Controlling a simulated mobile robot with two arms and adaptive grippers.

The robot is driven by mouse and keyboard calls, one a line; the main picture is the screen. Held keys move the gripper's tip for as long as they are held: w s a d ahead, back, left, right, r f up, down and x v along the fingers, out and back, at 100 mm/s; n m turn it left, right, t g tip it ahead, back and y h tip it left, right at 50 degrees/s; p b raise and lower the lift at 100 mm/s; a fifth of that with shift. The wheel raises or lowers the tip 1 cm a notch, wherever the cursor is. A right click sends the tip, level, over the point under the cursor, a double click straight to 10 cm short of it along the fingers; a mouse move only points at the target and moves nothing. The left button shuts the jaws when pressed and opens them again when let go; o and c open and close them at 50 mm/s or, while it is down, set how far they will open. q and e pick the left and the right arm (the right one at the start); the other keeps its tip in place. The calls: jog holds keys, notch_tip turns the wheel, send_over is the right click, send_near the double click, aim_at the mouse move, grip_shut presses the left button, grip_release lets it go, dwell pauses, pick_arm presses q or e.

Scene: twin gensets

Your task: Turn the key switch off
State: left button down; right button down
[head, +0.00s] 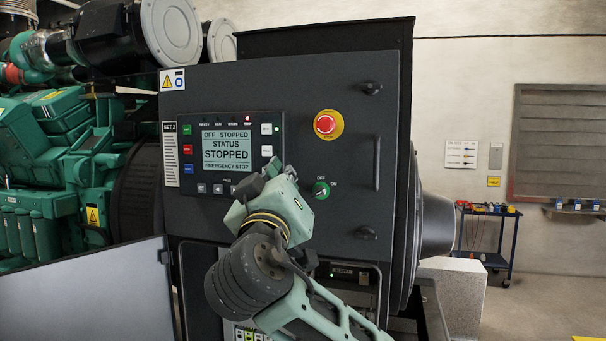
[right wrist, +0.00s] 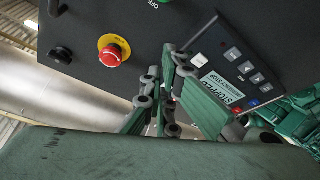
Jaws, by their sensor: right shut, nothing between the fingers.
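My right gripper (head: 271,170) is shut and empty, left of the switch and in front of the lower right of the control panel. My left gripper is not in view.
The control panel (head: 226,150) display reads OFF STOPPED and EMERGENCY STOP. The red emergency stop button (head: 326,124) and a vertical handle (head: 376,163) stick out from the cabinet. An open door (head: 90,300) is at lower left. A blue cart (head: 487,240) stands far right.

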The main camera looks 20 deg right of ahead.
aim_at(318, 193)
jog(key=w+d+p, duration=0.1)
jog(key=w+d+f+p, duration=0.1)
jog(key=w+d+p, duration=0.2)
jog(key=p, duration=0.1)
jog(key=shift+w+d+f, duration=0.3)
jog(key=shift+w+d, duration=0.05)
jog(key=shift+w+f, duration=0.1)
